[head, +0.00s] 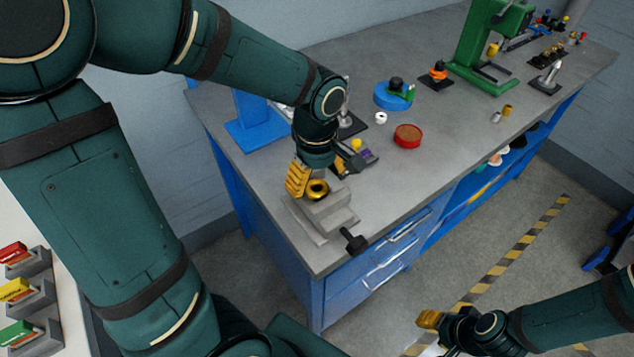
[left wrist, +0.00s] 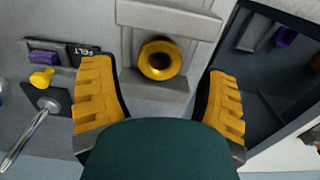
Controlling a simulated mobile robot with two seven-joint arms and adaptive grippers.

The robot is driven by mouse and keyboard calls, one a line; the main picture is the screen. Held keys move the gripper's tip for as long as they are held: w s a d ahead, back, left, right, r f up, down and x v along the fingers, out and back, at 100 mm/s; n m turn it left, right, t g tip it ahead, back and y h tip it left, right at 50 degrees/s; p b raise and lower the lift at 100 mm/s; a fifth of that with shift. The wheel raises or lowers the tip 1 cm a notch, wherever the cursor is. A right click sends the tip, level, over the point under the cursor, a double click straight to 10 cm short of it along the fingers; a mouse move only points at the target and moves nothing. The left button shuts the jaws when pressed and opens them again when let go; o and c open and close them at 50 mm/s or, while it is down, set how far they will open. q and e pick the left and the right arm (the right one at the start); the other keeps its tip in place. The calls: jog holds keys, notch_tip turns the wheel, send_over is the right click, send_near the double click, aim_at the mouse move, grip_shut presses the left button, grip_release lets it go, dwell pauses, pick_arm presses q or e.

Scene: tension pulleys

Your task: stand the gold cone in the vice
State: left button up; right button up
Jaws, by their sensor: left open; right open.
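The gold cone (head: 317,188) sits in the grey vice (head: 333,215) near the bench's front left corner. The left wrist view shows the cone (left wrist: 160,60) from above as a round gold rim with a dark hollow, between the grey jaws of the vice (left wrist: 168,17). It looks upright; its lower part is hidden in the vice. My left gripper (head: 314,180) is open just above the vice. Its yellow fingers stand wide on either side of the cone, apart from it. My right gripper (head: 432,321) is open and empty, out over the floor, away from the bench.
The vice's black handle (head: 355,241) sticks out toward the bench front. A red round tin (head: 408,135) lies to the right. The bench's front middle is clear.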

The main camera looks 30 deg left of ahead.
pick_arm(q)
notch_tip(320, 180, up, 9)
jog(key=p, duration=0.2)
jog(key=shift+f, duration=0.2)
